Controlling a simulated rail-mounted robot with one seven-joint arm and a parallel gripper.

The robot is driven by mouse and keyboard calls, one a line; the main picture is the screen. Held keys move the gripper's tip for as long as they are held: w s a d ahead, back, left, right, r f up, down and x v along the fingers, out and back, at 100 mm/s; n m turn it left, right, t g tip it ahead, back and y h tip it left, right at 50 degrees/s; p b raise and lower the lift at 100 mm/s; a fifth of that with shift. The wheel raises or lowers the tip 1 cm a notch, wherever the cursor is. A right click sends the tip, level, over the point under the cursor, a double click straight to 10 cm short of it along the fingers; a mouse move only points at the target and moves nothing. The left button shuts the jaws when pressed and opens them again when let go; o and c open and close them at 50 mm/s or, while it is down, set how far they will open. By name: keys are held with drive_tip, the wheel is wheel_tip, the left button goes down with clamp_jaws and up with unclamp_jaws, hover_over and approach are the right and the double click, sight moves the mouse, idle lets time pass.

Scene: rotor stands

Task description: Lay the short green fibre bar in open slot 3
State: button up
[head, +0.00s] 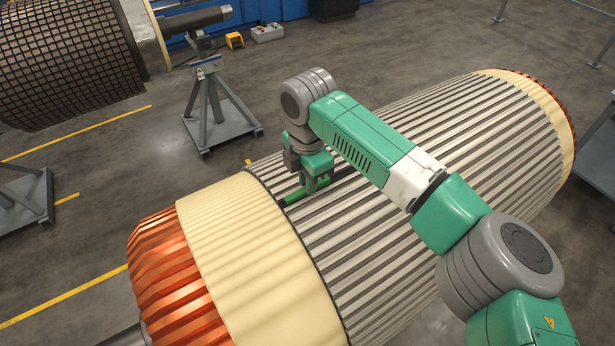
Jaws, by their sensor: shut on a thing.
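The rotor (420,215) lies across the middle, its grey body ringed with long parallel slots. My gripper (314,188) points down at the rotor's upper far side, close to the cream band. It is shut on the short green fibre bar (293,198), whose green end shows to the left of the fingers. The bar runs along the slots, at or just above a dark open slot (345,173). I cannot tell whether it touches the slot floor. My arm hides part of the slots, and no slot number is readable.
A cream band (245,250) and copper end windings (165,275) form the rotor's near left end. A second rotor (70,60) and a grey stand (215,105) are at the upper left. Open floor lies beyond the rotor.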

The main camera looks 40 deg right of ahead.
drive_tip(key=shift+f, duration=0.45)
idle(0.6)
drive_tip(key=o, duration=0.9)
drive_tip(key=shift+r+p, duration=2.9)
drive_tip(key=shift+r, duration=1.1)
